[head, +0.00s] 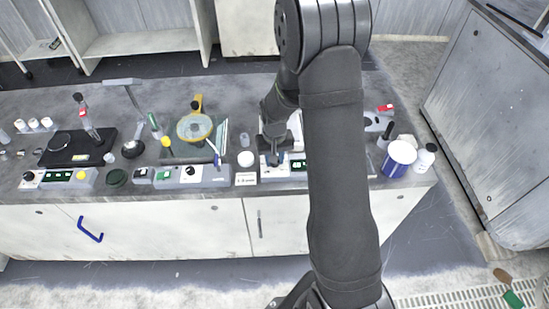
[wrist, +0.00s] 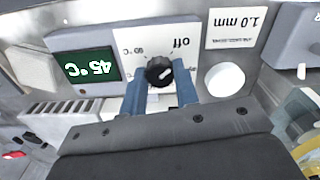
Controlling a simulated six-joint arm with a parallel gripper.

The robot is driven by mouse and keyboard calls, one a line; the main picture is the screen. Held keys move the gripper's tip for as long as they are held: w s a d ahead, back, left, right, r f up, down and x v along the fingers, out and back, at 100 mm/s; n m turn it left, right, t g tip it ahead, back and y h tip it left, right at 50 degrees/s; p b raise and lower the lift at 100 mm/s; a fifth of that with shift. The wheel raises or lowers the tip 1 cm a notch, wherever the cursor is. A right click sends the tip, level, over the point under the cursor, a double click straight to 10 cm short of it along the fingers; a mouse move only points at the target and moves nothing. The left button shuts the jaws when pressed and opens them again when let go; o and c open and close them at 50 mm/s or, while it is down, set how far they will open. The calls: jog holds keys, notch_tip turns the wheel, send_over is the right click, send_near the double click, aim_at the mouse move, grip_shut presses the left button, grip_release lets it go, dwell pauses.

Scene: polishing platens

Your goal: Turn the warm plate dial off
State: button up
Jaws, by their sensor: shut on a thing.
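The warm plate dial (wrist: 158,71) is a black ribbed knob on a white label, with "off" printed at its upper right and another temperature mark at its upper left in the wrist view. A pale mark on the knob points to the right, but its exact setting is hard to read. The green display (wrist: 88,66) beside it reads 45 °C upside down; it also shows in the head view (head: 298,164). My gripper (wrist: 161,86) has its blue fingers on either side of the dial, shut on it. In the head view my gripper (head: 274,158) hides the dial.
A "1.0 mm" card (wrist: 233,29) and a white round cap (wrist: 224,80) are close beside the dial. Other control boxes (head: 190,176) line the bench front to the left. A blue and white tub (head: 399,158) and a white bottle (head: 425,158) stand at the right end.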

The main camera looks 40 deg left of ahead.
jog(key=shift+a+r+n, duration=0.1)
jog(key=shift+n, duration=0.5)
jog(key=o, duration=1)
notch_tip(320, 180, up, 17)
jog(key=shift+r, duration=0.2)
jog(key=shift+f, duration=0.15)
notch_tip(320, 180, down, 17)
jog(key=shift+f, duration=0.15)
dwell(0.7)
